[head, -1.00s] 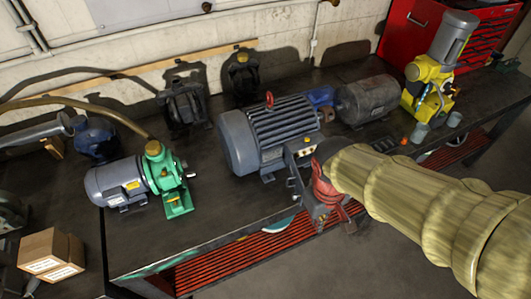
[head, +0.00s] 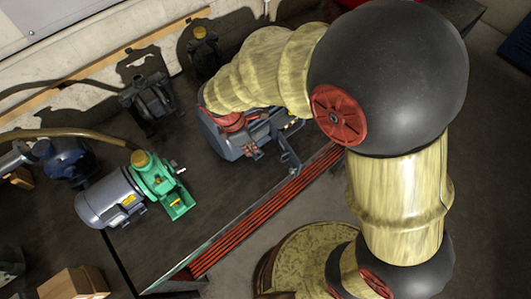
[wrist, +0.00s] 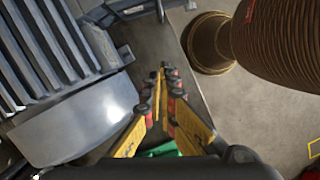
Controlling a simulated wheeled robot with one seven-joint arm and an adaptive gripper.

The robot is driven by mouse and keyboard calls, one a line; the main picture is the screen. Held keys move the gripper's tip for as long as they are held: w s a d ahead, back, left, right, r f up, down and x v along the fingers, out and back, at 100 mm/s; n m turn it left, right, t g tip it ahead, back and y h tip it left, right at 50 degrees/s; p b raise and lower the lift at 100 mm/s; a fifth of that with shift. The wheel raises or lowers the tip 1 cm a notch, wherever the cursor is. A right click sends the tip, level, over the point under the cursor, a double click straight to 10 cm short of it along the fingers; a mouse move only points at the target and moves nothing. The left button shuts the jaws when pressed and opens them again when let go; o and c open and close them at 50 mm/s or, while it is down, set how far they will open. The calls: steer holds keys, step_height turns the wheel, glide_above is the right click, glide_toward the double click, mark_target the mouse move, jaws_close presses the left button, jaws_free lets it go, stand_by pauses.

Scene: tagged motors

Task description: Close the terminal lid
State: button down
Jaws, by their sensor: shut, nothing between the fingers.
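The large grey finned motor (head: 232,145) stands on the bench, partly covered by my arm in the head view. Its terminal box (head: 288,126) is on the side facing the bench's front edge. The grey terminal lid (head: 289,158) sticks out from the box and stands open. In the wrist view the motor's fins (wrist: 45,45) fill the upper left, and grey parts of the box area (wrist: 125,10) show at the top edge. My gripper (wrist: 163,75) is shut and empty, its tips meeting beside the motor, apart from it. In the head view its fingers are hidden.
A grey motor with a green pump (head: 157,185) stands to the left. Dark motors (head: 148,103) stand along the wall. Cardboard boxes (head: 75,283) are at lower left. The bench's front edge with red slats (head: 265,205) runs below the lid, with open floor beyond.

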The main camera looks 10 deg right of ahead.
steer(key=w+d+f, duration=0.1)
steer(key=d+f, duration=0.5)
steer(key=f, duration=0.3)
steer(key=shift+f, duration=0.4)
